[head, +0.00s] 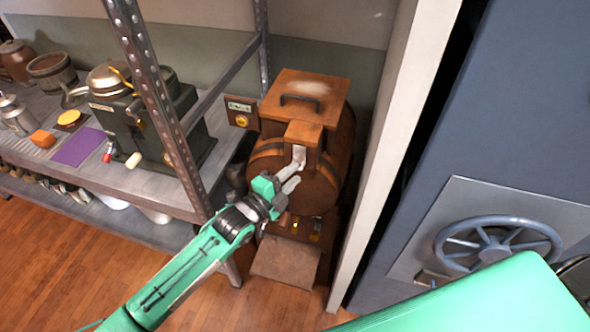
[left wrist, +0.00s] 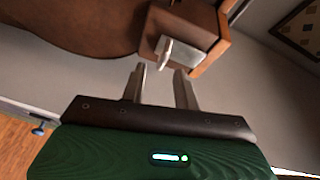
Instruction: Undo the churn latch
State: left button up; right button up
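The wooden churn (head: 325,140) stands on the floor between the metal shelf and a pale post, its lid with a dark handle on top. A light metal latch (head: 299,155) sits on the front of a wooden block below the lid; it also shows in the left wrist view (left wrist: 185,52) as a plate with a projecting tab. My left gripper (head: 292,181) is in front of the churn, just below the latch. In the left wrist view its two fingers (left wrist: 163,84) are apart, with the latch just beyond their tips. Nothing shows between them. My right gripper is not in view.
A metal shelf (head: 190,120) with a dark register, pots and small items is close on the left. A pale post (head: 385,160) and a blue-grey door with a handwheel (head: 498,243) are on the right. A brown board (head: 285,262) lies low before the churn.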

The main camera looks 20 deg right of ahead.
pick_arm(q)
jog(key=shift+x, duration=0.9)
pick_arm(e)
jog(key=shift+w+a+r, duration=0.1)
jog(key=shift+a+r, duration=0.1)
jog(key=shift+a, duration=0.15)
pick_arm(q)
grip_shut()
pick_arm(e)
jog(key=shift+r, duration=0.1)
